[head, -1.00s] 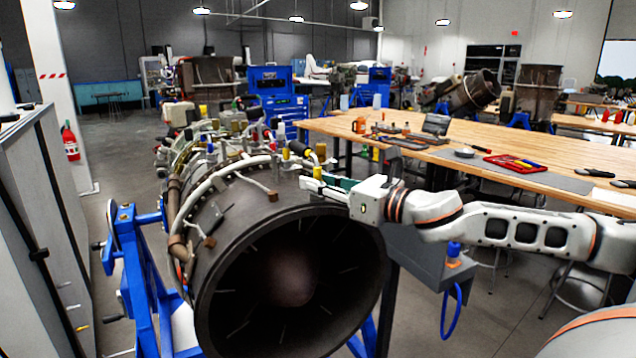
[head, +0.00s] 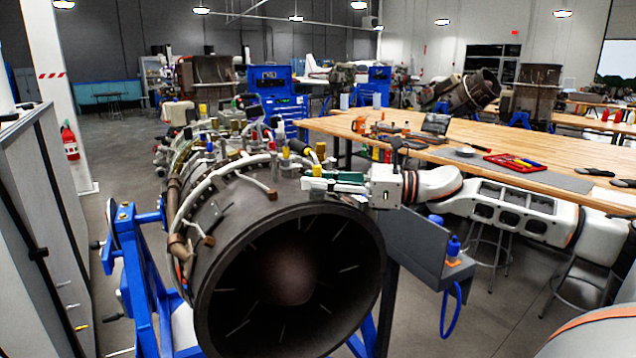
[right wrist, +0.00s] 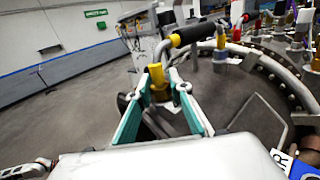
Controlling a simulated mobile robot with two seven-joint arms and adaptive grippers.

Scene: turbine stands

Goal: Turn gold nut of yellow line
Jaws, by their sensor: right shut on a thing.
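The yellow line (right wrist: 156,74) stands up from the engine rim in the right wrist view, its grey tube bending to a black end. The gold nut (right wrist: 160,94) at its base sits between the teal fingers of my right gripper (right wrist: 160,100), which is shut on it. In the head view my right gripper (head: 312,184) reaches in from the right at the top right edge of the dark engine (head: 222,240). There a yellow fitting (head: 317,171) shows just above the fingers, and the nut is hidden.
Several other coloured lines and fittings crowd the engine top close to the gripper. A blue stand (head: 137,265) holds the engine. A wooden workbench (head: 470,148) with tools is behind my right arm, and a grey cabinet (head: 30,245) stands at the left.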

